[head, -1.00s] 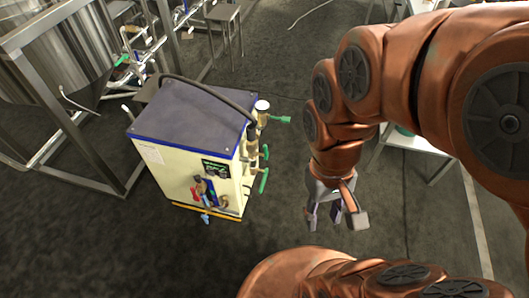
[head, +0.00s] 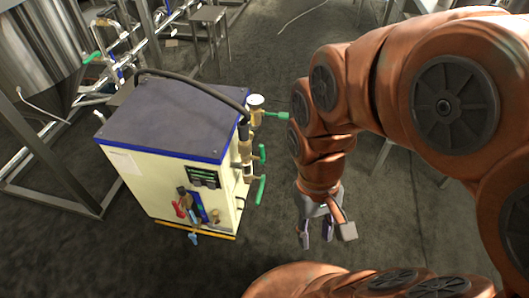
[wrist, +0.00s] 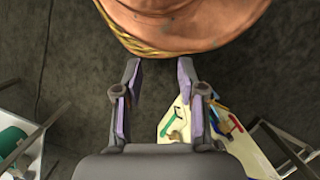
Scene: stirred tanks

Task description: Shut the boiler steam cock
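The boiler (head: 165,180) is a cream box with a dark, blue-edged top, standing on the floor left of my gripper in the head view. Its right side carries brass fittings with an upper green lever (head: 276,115), a middle green lever (head: 262,153) and a lower green lever (head: 260,190). I cannot tell which is the steam cock. My gripper (head: 325,235) hangs right of these levers, apart from them, fingers downward. In the wrist view it is open and empty (wrist: 160,80). Part of the boiler (wrist: 184,122) shows there behind the right finger.
A black hose (head: 190,82) arches over the boiler's top to the right-side fittings. A red handle (head: 178,210) and a blue handle (head: 194,238) are on its front. A metal frame with a tank (head: 40,50) stands at left, a stool (head: 208,16) behind. Floor around my gripper is clear.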

